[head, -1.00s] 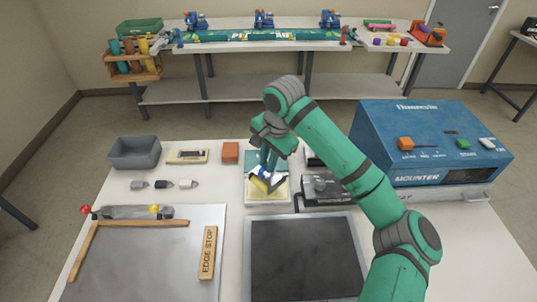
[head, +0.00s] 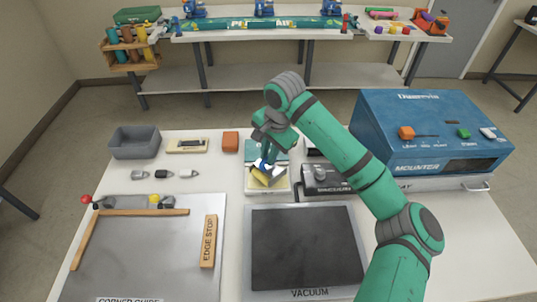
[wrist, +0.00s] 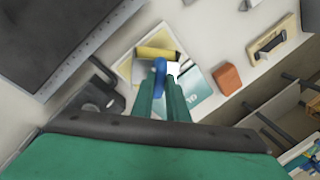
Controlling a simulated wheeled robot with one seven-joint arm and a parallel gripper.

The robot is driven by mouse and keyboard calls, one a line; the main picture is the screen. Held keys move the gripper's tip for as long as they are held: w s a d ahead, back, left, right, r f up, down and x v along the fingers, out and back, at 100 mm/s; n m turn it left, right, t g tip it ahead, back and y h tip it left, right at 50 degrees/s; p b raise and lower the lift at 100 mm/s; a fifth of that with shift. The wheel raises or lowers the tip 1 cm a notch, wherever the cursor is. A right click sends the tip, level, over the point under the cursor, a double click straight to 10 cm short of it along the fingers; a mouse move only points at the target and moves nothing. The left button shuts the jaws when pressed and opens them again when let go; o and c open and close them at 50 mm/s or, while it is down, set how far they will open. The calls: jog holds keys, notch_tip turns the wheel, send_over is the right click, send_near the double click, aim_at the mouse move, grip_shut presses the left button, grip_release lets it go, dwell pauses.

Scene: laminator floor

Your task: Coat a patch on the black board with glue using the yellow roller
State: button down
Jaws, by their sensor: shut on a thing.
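My gripper (head: 264,154) is shut on the blue handle (wrist: 159,75) of the yellow roller (head: 268,178). The roller's yellow cylinder also shows in the wrist view (wrist: 157,53), beyond the green fingers. It is tilted over the pale glue tray (head: 252,190); I cannot tell whether it touches the tray. The tray's edge also shows in the wrist view (wrist: 125,68). The black board (head: 305,248) lies flat on the grey vacuum plate (head: 248,280), nearer me than the tray. The board's corner fills the wrist view's upper left (wrist: 65,30).
A teal panel (head: 281,148) is behind the tray. A dark vacuum unit (head: 327,181) stands just right of it, and the blue mounter (head: 430,135) farther right. An orange block (head: 230,142) and a grey bin (head: 134,142) are left. The space above the board looks clear.

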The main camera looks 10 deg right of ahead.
jog(key=shift+f, duration=0.6)
dwell(1.5)
jog(key=shift+r, duration=3.6)
